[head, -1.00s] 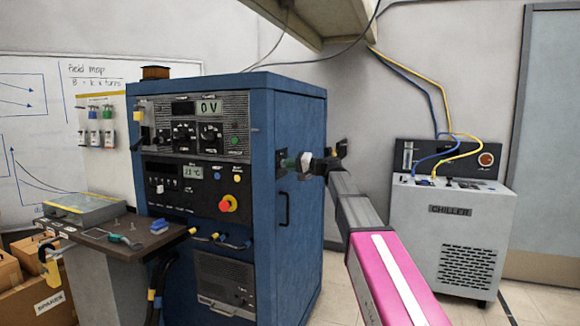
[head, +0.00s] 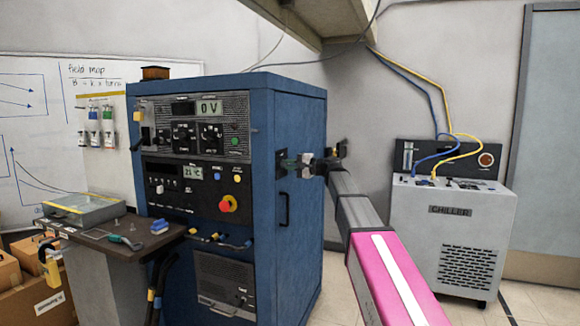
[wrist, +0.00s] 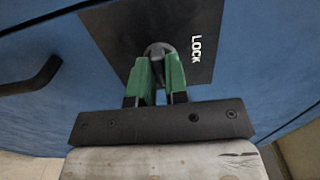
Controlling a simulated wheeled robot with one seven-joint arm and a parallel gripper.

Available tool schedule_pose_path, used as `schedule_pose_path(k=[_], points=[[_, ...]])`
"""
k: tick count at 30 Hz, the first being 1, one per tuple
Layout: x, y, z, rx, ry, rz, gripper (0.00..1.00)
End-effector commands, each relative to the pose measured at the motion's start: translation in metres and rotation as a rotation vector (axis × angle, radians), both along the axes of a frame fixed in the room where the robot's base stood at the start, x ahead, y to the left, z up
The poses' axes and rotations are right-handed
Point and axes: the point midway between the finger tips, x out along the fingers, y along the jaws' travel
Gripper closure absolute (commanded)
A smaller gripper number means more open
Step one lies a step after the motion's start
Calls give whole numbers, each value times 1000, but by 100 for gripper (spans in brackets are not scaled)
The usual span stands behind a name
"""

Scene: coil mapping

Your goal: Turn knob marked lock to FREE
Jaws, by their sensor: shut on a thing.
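The lock knob (wrist: 158,49) is a grey round knob on a dark plate (wrist: 110,35) lettered LOCK in white, in the wrist view. The plate is on the blue cabinet's right side in the head view. My gripper (wrist: 160,72) has green fingers closed around the knob; they hide much of it. In the head view my gripper (head: 294,165) reaches the plate from the right. No FREE lettering is readable, and I cannot tell the knob's exact angle.
The blue cabinet (head: 305,125) has a black door handle (head: 284,210) below the plate. It also shows in the wrist view (wrist: 32,78). A chiller (head: 450,240) stands to the right. A side table (head: 120,245) with tools stands at left. A shelf (head: 310,20) hangs overhead.

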Motion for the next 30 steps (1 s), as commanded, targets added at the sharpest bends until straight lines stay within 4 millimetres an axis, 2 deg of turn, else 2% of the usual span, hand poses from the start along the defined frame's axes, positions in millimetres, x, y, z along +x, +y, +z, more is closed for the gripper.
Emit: schedule_pose_path(k=[7,8,9,10,18,22,26,30], points=[[0,0,0,1,4,-1,100],[0,0,0,1,4,-1,83],[0,0,0,1,4,-1,70],[0,0,0,1,4,-1,61],[0,0,0,1,2,0,61],[-3,-7,0,0,1,-1,61],[-10,-24,0,0,1,-2,61],[-19,-49,-1,0,1,-2,61]])
